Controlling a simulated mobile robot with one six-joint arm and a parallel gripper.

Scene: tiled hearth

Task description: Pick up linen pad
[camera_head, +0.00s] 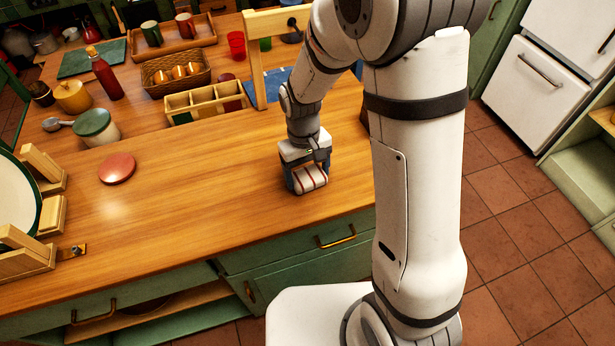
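The linen pad (313,178) is a small pale block with red stripes, low over the wooden counter near its front edge. My gripper (306,180) points down over it, with dark bluish fingers on either side. The pad fills most of the gap between the fingers. I cannot tell whether the fingers press on it or whether it rests on the counter. My gripper's body hides the pad's far part.
The wooden counter (215,205) is clear left of my gripper, up to a red disc (117,168). A divided wooden box (205,101), a basket (176,77) and a lidded jar (96,127) stand farther back. A wooden frame (256,62) stands behind my arm.

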